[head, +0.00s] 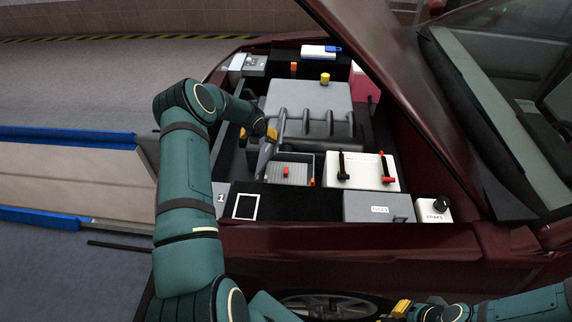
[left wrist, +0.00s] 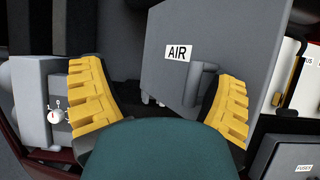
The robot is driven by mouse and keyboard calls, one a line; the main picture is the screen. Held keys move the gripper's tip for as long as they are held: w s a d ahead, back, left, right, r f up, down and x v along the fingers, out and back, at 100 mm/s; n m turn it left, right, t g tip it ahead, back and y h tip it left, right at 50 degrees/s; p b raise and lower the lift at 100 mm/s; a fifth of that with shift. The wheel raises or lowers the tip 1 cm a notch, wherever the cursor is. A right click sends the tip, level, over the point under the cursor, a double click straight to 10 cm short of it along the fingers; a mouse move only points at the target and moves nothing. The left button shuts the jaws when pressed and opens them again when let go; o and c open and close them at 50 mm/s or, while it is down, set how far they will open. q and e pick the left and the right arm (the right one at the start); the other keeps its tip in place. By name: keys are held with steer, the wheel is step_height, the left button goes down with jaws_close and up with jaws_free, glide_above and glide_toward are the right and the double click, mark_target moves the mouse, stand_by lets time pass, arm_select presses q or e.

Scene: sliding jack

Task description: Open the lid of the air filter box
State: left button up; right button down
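The air filter box (head: 306,158) is in the middle of the engine bay in the head view. Its top is open and pale ribbed filter folds show inside. Its grey lid (left wrist: 225,40), with a white AIR label, fills the upper right of the left wrist view and looks raised and tilted. The lid handle (left wrist: 203,80) is just left of one fingertip; contact is unclear. My left gripper (left wrist: 159,105) is open with nothing between its fingers; it also shows by the box in the head view (head: 257,133). My right gripper (head: 401,308) is low at the bottom edge, partly cut off.
A white battery-like box (head: 362,156) with black and red handles stands right of the filter box. The grey fuse box (head: 380,207) is in front. A grey ribbed engine cover (head: 310,100) lies behind. The raised dark red hood (head: 385,60) bounds the right.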

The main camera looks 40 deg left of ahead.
arm_select(q)
steer(key=shift+d+r, duration=0.1)
steer(key=shift+d, duration=0.05)
steer(key=shift+r, duration=0.15)
step_height(320, 180, up, 8)
steer(key=p, duration=0.1)
steer(key=shift+p, duration=0.3)
stand_by(0.3)
steer(key=shift+f, duration=0.2)
stand_by(0.3)
